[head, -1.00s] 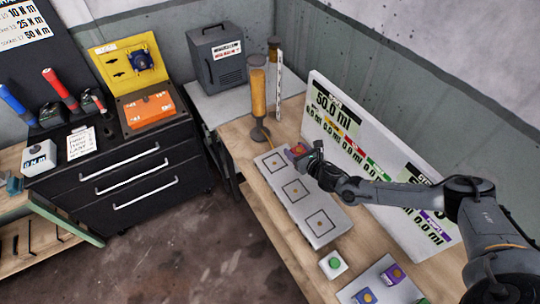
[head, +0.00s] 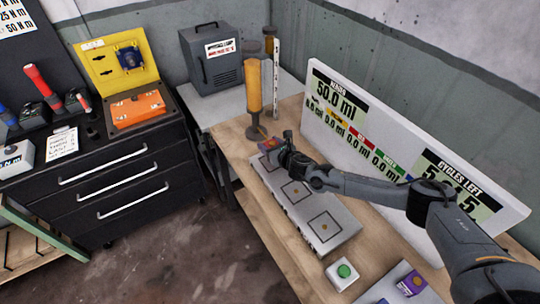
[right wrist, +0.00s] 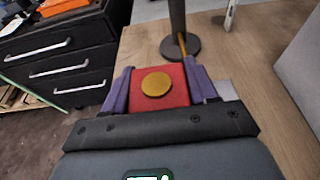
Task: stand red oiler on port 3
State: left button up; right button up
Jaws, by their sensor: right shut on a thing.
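The red oiler shows in the right wrist view as a red block (right wrist: 175,86) with a yellow disc on its face, flanked by purple sides. My right gripper (head: 279,148) is shut on it. In the head view the oiler (head: 268,144) is small, at the far end of the grey port strip (head: 310,206). The strip has square outlined ports in a row; the near port (head: 323,226) and middle port (head: 296,190) look empty. Port numbers are not legible. I cannot tell whether the oiler touches the strip. My left gripper is not in view.
A column of amber liquid (head: 254,88) on a round foot stands just beyond the oiler. A long white display board (head: 400,150) runs behind my right arm. A green button box (head: 343,272) and a purple block (head: 412,283) lie nearer.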

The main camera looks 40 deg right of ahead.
notch_tip(320, 180, down, 4)
jog(key=b, duration=0.3)
jog(key=o, duration=1.1)
